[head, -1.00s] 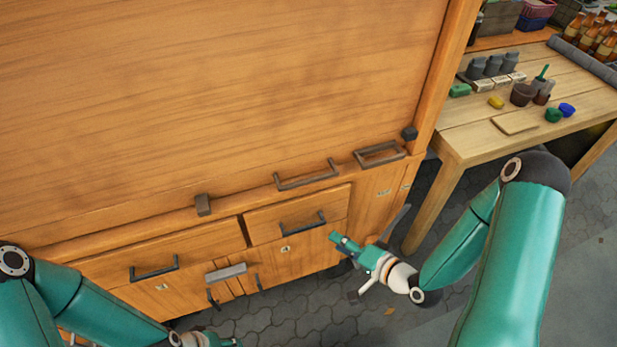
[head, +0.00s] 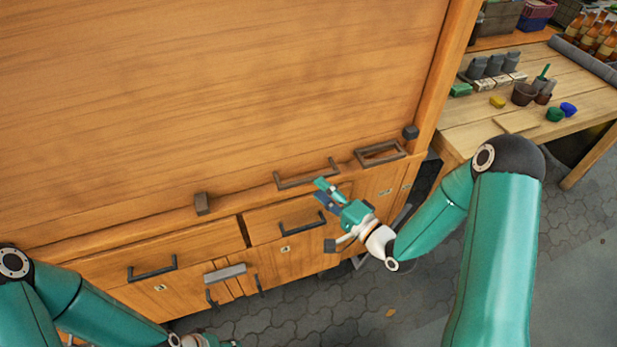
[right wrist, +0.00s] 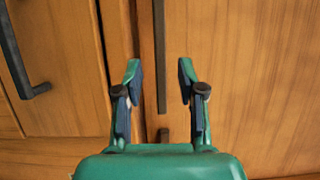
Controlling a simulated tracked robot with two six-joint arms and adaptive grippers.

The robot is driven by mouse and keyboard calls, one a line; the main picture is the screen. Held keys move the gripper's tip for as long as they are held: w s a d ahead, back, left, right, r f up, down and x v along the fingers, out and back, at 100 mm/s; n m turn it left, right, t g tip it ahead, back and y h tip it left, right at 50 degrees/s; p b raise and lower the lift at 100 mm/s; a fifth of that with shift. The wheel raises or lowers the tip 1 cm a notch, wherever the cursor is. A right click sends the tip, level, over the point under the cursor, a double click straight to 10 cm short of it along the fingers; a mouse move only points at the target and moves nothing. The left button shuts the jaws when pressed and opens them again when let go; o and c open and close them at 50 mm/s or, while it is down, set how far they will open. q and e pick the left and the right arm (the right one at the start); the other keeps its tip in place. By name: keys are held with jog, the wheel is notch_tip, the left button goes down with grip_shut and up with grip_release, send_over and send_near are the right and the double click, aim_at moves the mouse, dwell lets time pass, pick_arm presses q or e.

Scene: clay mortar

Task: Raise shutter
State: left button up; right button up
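The shutter (head: 200,90) is a large wooden panel that fills the upper left of the head view and looks lowered. A dark bar handle (head: 306,181) sits along its bottom edge. My right gripper (head: 322,190) is just in front of and below this handle. In the right wrist view my right gripper (right wrist: 160,75) is open, its two fingers apart with nothing between the pads. A dark bar (right wrist: 160,60), seemingly the shutter handle, lies beyond and between the fingertips. Only part of my left gripper (head: 215,342) shows at the bottom edge; its fingers are cut off.
Below are drawers with dark handles; one drawer handle (head: 303,222) is close under my right gripper, and it also shows in the right wrist view (right wrist: 14,60). A rectangular dark frame (head: 380,153) is right of the shutter handle. A workbench (head: 460,140) with pots stands at right.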

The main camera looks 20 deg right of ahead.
aim_at(311, 182)
jog(key=shift+p+x, duration=0.4)
jog(key=shift+x, duration=2.25)
grip_shut()
